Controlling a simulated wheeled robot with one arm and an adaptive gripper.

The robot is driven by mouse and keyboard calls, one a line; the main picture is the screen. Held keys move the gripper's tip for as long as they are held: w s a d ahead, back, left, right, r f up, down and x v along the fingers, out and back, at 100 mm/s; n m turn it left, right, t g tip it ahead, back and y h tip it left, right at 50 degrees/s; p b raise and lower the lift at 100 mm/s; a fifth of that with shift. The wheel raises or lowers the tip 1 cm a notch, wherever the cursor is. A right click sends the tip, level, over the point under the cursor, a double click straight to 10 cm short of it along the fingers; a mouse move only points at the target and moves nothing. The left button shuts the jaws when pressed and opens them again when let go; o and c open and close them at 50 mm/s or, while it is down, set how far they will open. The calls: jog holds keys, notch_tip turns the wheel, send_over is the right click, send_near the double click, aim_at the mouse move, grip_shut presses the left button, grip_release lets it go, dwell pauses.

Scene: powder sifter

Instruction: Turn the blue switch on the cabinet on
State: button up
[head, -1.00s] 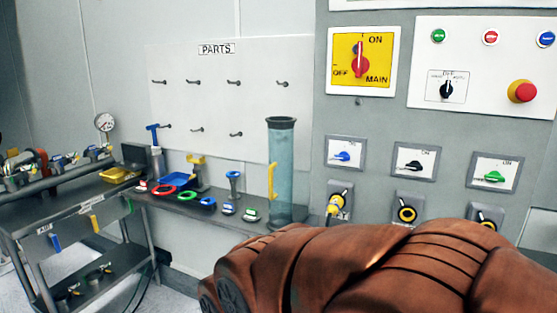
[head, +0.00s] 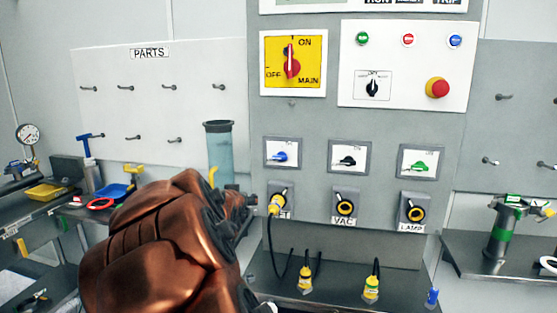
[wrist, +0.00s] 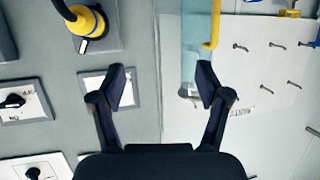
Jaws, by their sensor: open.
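The blue switch (head: 280,157) is on a white plate in a grey frame on the cabinet (head: 310,125), left of the black and green switches. Its small lever looks roughly level. In the wrist view, which shows the cabinet upside down, its framed plate (wrist: 92,84) is partly covered by my left-hand finger, and the blue lever cannot be made out. My gripper (wrist: 162,82) is open and empty, its fingers spread between the plate and the clear cylinder. In the head view my arm hides most of the gripper.
The black switch (head: 347,161) and green switch (head: 418,165) are to the right. A clear cylinder (head: 219,145) stands left of the cabinet. A red emergency button (head: 437,88) sits higher up.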

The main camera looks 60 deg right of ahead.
aim_at(279, 158)
jog(key=d+r+m+h, duration=0.1)
jog(key=d+r, duration=0.1)
jog(key=d, duration=0.3)
jog(key=s+d+r+g+h+p, duration=0.1)
jog(key=d+r+h, duration=0.1)
jog(key=d, duration=0.3)
jog(key=s+d+r+m+h+p, duration=0.1)
jog(key=d+r+h, duration=0.1)
jog(key=d, duration=0.4)
jog(key=shift+s+r+m+g, duration=0.2)
jog(key=shift+r+m+g, duration=0.1)
jog(key=shift+r, duration=0.3)
jog(key=shift+p+x, duration=0.3)
jog(key=shift+x, duration=0.65)
jog(key=shift+f, duration=0.1)
jog(key=shift+c, duration=0.5)
jog(key=c, duration=1.1)
jog(key=shift+o, duration=0.2)
